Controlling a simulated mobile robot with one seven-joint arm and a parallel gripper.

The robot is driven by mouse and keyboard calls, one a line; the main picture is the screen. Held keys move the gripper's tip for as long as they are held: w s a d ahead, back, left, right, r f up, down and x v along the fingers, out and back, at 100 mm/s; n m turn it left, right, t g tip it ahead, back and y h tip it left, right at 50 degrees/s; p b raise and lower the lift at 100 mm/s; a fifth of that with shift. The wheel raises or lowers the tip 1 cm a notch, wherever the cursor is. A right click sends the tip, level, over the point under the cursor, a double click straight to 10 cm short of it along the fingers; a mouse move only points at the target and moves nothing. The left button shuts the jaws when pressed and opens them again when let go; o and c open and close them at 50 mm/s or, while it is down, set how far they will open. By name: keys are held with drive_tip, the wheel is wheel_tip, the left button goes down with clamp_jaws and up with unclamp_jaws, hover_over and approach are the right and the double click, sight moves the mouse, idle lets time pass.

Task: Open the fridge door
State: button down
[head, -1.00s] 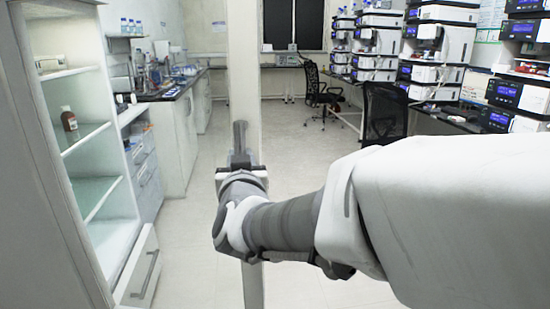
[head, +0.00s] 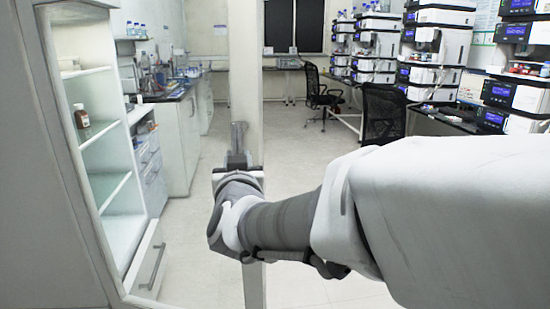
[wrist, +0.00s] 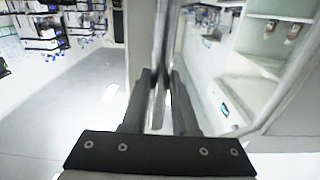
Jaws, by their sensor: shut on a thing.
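The fridge (head: 52,150) stands at the left in the head view with its lit, shelved inside showing. Its door (head: 246,60) stands open, seen nearly edge-on as a tall white panel in the middle. My gripper (head: 238,138) is at the door's near side, partly hidden by my wrist. In the wrist view my gripper (wrist: 160,80) is shut around the upright metal door handle (wrist: 161,45), which runs between the two dark fingers. The open fridge inside (wrist: 262,55) shows at the right of the wrist view.
A brown bottle (head: 81,116) stands on a fridge shelf. A drawer unit (head: 147,165) and lab bench (head: 172,95) lie beyond the fridge. Black chairs (head: 384,112) and stacked instruments (head: 432,50) line the right. The floor (head: 290,150) between is clear.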

drive_tip(key=shift+s+a+r, duration=0.1)
drive_tip(key=shift+s+a, duration=0.05)
drive_tip(key=shift+a, duration=0.2)
drive_tip(key=c, duration=0.8)
unclamp_jaws()
drive_tip(key=shift+c, duration=0.2)
drive_tip(key=shift+o, duration=0.8)
drive_tip(key=shift+d, duration=0.1)
drive_tip(key=shift+d, duration=0.1)
